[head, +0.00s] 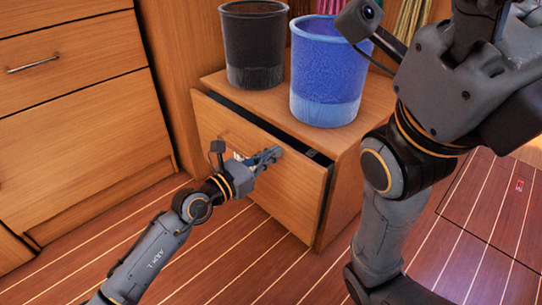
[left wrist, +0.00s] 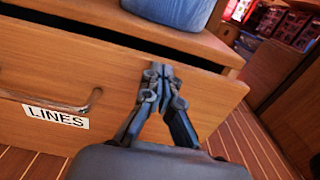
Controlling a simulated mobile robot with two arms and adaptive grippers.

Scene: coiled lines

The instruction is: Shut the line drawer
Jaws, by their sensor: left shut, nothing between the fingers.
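The line drawer (head: 290,179) is a wooden drawer in a low wooden cabinet (head: 346,160). It stands partly open, with a dark gap along its top edge. In the left wrist view its front (left wrist: 110,75) carries a metal handle (left wrist: 60,103) and a white label (left wrist: 56,117) reading LINES. My left gripper (head: 277,153) is shut and empty, with its fingertips at the drawer front, right of the handle. In the left wrist view the closed fingers (left wrist: 160,72) overlap the front's upper part; I cannot tell whether they touch it. My right gripper's fingers are not visible.
A black bucket (head: 253,45) and a blue bucket (head: 325,80) stand on the cabinet top. Coiled lines (head: 412,18) hang behind. Another wooden drawer unit (head: 75,120) stands at the left. The striped plank floor (head: 225,250) before the drawer is clear apart from my arms.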

